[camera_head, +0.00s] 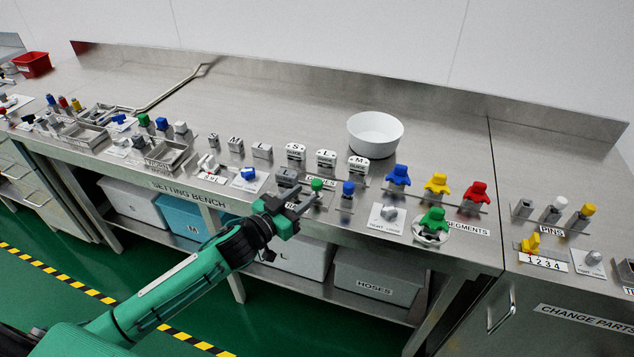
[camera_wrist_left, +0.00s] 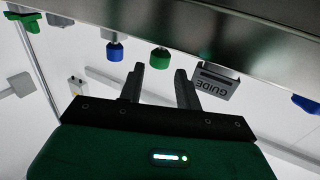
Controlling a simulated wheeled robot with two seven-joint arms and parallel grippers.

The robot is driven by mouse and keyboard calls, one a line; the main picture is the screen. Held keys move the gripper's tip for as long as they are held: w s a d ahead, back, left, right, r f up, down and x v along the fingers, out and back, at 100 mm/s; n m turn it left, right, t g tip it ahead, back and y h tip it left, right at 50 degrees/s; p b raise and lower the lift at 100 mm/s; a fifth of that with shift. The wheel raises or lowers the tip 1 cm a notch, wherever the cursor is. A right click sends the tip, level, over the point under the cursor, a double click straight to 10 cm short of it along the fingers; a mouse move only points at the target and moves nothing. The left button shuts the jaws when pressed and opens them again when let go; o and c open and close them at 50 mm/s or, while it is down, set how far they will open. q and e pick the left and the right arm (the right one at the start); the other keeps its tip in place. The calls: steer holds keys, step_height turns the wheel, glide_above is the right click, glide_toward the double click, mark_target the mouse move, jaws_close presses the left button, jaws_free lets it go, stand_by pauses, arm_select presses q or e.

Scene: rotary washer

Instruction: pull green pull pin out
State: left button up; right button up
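The green pull pin (camera_head: 317,184) has a round green knob and stands at the front of the bench, left of a blue-capped pin (camera_head: 348,187). In the left wrist view the green knob (camera_wrist_left: 160,58) shows beyond the fingertips, roughly in line with the gap between them. My left gripper (camera_head: 304,198) is open and empty, close in front of the green pin. In the wrist view its two dark fingers (camera_wrist_left: 159,78) stand apart, with nothing between them. I cannot tell whether a finger touches the knob. My right gripper is not in view.
The blue pin (camera_wrist_left: 115,51) and a GUIDE block (camera_wrist_left: 214,82) flank the green pin. A green segment (camera_head: 432,219) sits in a dish to the right. A white bowl (camera_head: 375,134) stands behind. The bench's middle back is clear.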

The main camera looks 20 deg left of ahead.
mark_target(313, 187)
arm_select(q)
steer(key=shift+p+x, duration=0.35)
steer(key=shift+x, duration=2.75)
steer(key=shift+r, duration=0.1)
jaws_close()
